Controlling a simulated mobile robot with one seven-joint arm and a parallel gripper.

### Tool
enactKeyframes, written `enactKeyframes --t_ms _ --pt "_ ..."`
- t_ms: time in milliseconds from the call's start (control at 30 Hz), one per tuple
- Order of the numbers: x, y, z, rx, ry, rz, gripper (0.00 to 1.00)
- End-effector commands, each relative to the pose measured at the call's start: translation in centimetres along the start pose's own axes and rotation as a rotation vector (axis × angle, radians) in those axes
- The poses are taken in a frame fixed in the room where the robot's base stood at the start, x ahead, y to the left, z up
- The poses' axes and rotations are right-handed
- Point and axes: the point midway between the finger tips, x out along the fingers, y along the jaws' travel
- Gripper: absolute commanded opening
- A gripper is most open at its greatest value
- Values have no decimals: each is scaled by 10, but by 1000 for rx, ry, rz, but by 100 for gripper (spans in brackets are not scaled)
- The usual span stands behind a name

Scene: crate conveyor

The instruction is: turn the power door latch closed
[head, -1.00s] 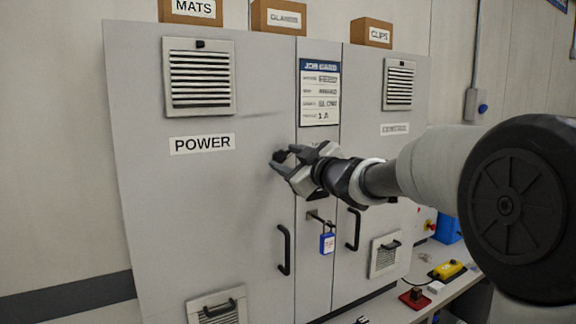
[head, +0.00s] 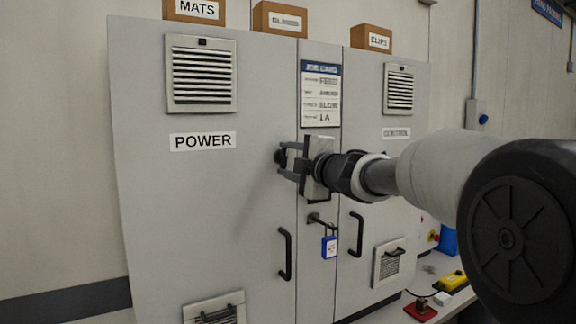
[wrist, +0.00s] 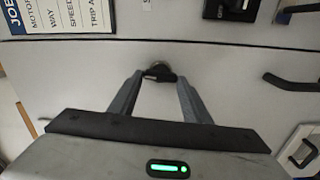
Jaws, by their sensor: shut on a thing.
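The grey power door (head: 205,220) stands flat in the cabinet front, under the POWER label (head: 202,141). Its latch is a small dark knob (wrist: 158,70) near the door's edge beside the middle strip; in the head view the latch (head: 279,157) is partly hidden by my fingers. My gripper (head: 285,161) is shut on the latch, with one finger on each side of it in the wrist view (wrist: 159,77). The latch's exact turn angle is hard to tell behind the fingers.
A black door handle (head: 286,253) is below the latch. A blue padlock (head: 329,247) hangs from a hasp on the middle strip, under the job card (head: 320,95). Boxes stand on the cabinet top. A bench (head: 388,312) with small items is at lower right.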

Motion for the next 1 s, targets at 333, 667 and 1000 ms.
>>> enactKeyframes --t_ms 333,667,1000 --pt "0 -1 0 -104 0 0 21" --pt "0 0 0 -116 0 0 21" --pt "0 0 0 -115 0 0 62"
